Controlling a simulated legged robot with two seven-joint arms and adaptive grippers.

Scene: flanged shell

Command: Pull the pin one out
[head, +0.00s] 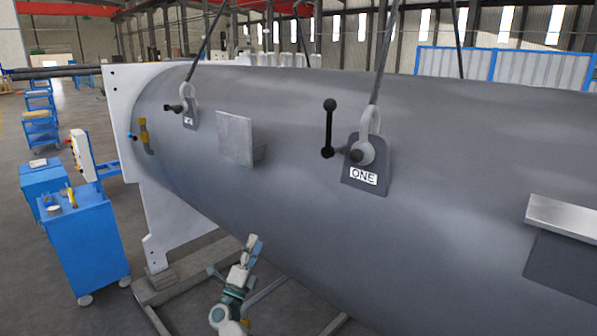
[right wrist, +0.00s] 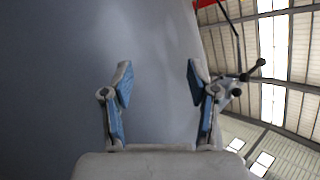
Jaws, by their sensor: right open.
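Pin one has a black handle (head: 328,130) with ball ends, upright in the head view, left of a grey shackle on the lug plate marked ONE (head: 368,186). The lug is on the side of the large grey shell (head: 440,150). My right gripper (head: 252,246) is low in front of the shell, below and left of the pin and well apart from it. In the right wrist view its two blue-padded fingers (right wrist: 160,82) are spread with nothing between them. A black ball-ended handle (right wrist: 252,71) shows there beyond the right finger; which pin it is I cannot tell. My left gripper is not in view.
A second lug with a pin (head: 174,108) is farther left on the shell. A flat bracket (head: 235,138) sticks out between the lugs, and another ledge (head: 565,213) is at the right. A blue cart (head: 82,245) stands on the floor at the left.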

